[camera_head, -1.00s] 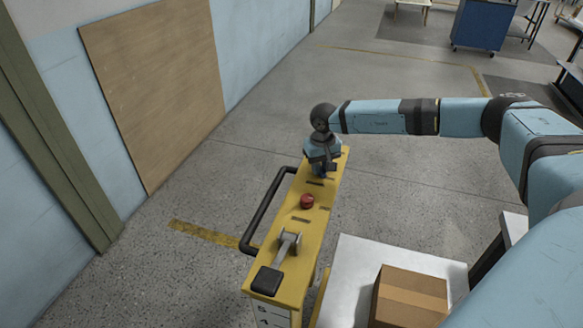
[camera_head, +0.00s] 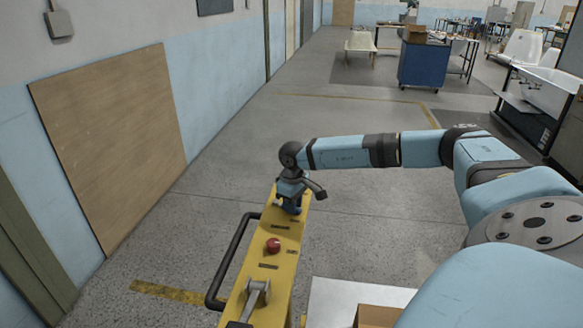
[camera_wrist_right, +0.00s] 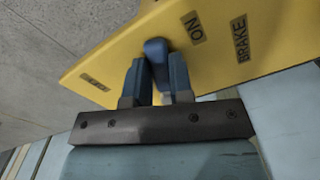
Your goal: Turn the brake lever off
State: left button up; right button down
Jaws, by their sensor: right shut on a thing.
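The brake lever (camera_wrist_right: 155,48) shows in the right wrist view as a rounded dark blue handle on the yellow panel (camera_wrist_right: 120,55). Its base is hidden. My right gripper (camera_wrist_right: 160,75) is shut on it, one finger on each side. The ON label (camera_wrist_right: 194,27) and the BRAKE label (camera_wrist_right: 240,40) are right of the lever; a smaller, blurred label (camera_wrist_right: 95,84) is to the left. In the head view my right gripper (camera_head: 289,206) is at the far end of the yellow console (camera_head: 262,268) and hides the lever. My left gripper is not in view.
A red button (camera_head: 272,245) and a grey lever (camera_head: 258,293) are nearer on the console. A black rail (camera_head: 232,260) runs along its left side. A cardboard box (camera_head: 376,316) is on a white surface (camera_head: 340,295) at right.

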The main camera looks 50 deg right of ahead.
dwell(0.3)
jog(key=c, duration=1)
grip_release()
notch_tip(320, 180, up, 14)
jog(key=shift+b, duration=0.45)
